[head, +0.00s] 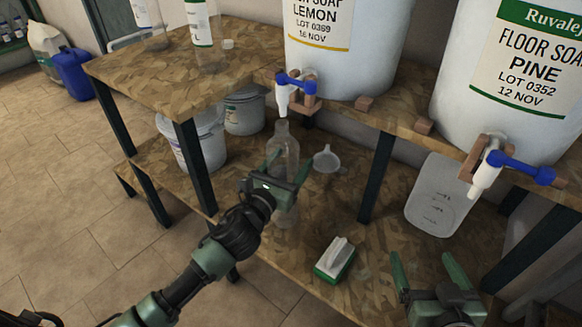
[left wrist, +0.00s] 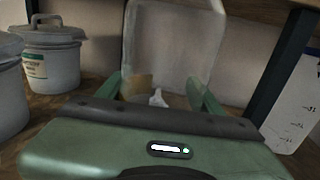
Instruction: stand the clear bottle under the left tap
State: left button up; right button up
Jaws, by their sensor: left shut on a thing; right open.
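The clear bottle (head: 281,134) is upright in my left gripper (head: 287,166), which is shut around its body. Its neck is just below the spout of the left tap (head: 290,88), the blue-handled tap on the lemon drum (head: 345,65). Its lower part is partly hidden by my gripper, and I cannot tell whether its base touches the lower shelf. In the left wrist view the bottle (left wrist: 172,38) fills the space between the fingers (left wrist: 160,92). My right gripper (head: 425,264) is open and empty at the lower right.
A pine drum (head: 530,75) with its own tap (head: 490,170) stands at right. On the lower shelf (head: 300,268) are a funnel (head: 326,160), a brush (head: 335,260), a translucent jug (head: 437,200) and white buckets (head: 200,145). Dark legs (head: 377,178) support the upper shelf.

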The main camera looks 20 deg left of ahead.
pick_arm(q)
jog(key=shift+w+f+b, duration=0.25)
jog(key=shift+f+b, duration=0.1)
jog(key=shift+f, duration=0.4)
pick_arm(e)
jog(key=r+t, duration=0.1)
jog(key=w+r+t, duration=0.1)
jog(key=r, duration=0.1)
jog(key=a+r, duration=0.1)
jog(key=shift+w+r+t+y, duration=0.25)
jog(key=shift+r+t+y, duration=0.1)
jog(key=shift+t+y, duration=0.05)
pick_arm(q)
jog(key=shift+f, duration=0.1)
jog(key=o, duration=1.3)
jog(key=shift+o, duration=0.2)
pick_arm(e)
jog(key=shift+a+r, duration=0.1)
jog(key=shift+r, duration=0.2)
